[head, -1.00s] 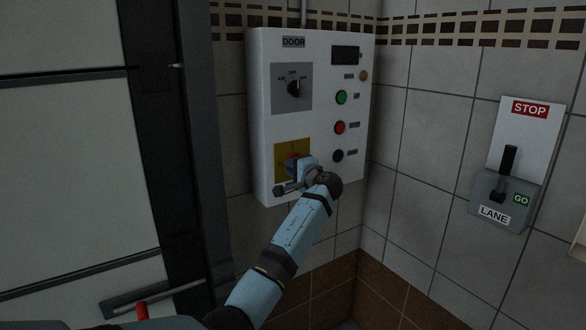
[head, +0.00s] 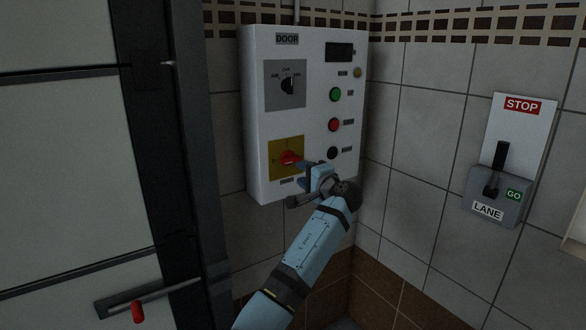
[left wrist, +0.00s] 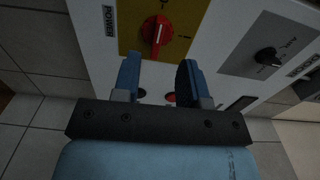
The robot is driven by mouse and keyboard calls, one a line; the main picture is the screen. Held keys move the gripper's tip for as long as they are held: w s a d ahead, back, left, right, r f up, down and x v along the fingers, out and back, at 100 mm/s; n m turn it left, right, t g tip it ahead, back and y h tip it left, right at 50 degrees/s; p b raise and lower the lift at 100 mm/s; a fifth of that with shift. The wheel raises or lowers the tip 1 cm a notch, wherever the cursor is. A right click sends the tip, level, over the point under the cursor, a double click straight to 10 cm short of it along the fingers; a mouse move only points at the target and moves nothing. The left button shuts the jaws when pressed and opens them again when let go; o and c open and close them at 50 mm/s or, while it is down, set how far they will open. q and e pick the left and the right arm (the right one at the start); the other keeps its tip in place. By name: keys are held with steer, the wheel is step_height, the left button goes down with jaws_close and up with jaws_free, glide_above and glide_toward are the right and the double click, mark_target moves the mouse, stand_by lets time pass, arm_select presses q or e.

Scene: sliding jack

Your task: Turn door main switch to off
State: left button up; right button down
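The white door control box (head: 313,100), marked DOOR, hangs on the wall. The main switch is a red rotary knob (head: 290,158) on a yellow plate (head: 276,143) at its lower left. The knob also shows in the left wrist view (left wrist: 156,31), with O and I marks on the plate and a POWER label beside it. In the head view its handle lies roughly level. My left gripper (head: 310,168) is open and empty, just right of and below the knob. In the left wrist view its fingertips (left wrist: 158,72) stop short of the knob. My right gripper is out of view.
A black selector (head: 288,86) sits above the switch. Green (head: 335,94), red (head: 334,125) and black (head: 333,153) buttons run down the box's right side. A STOP/GO lane lever (head: 496,168) is on the right wall. A door with a red-gripped handle (head: 138,311) is at left.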

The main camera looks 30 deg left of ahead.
arm_select(q)
steer(key=v, duration=0.5)
steer(key=shift+d, duration=0.15)
steer(key=shift+f, duration=0.1)
